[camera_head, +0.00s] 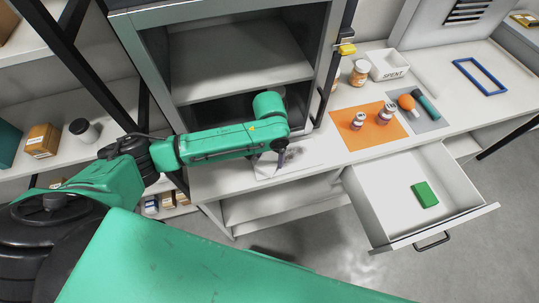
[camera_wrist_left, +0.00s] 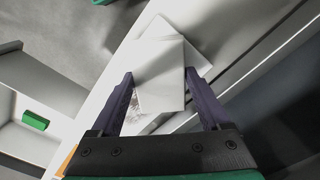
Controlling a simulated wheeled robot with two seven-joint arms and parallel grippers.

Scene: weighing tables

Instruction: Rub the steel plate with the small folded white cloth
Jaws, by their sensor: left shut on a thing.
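The steel plate (camera_head: 305,158) lies flat on the table in front of the open cabinet, pale and faintly reflective. It also shows in the left wrist view (camera_wrist_left: 188,32), partly covered. The small folded white cloth (camera_wrist_left: 160,72) is a pale square between my left fingers, over the plate; in the head view I cannot tell it apart from the plate. My left gripper (camera_head: 280,157) points down at the plate, its dark purple fingers also in the left wrist view (camera_wrist_left: 162,92). It is shut on the cloth. Whether the cloth touches the plate is unclear. My right gripper is not in view.
An open drawer (camera_head: 380,233) with a green block (camera_head: 424,194) juts out at the right. Jars stand on an orange mat (camera_head: 368,140), beside a grey mat (camera_head: 437,123). A white SPENT tray (camera_head: 387,65) stands behind. The cabinet (camera_head: 240,85) rises behind my left gripper.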

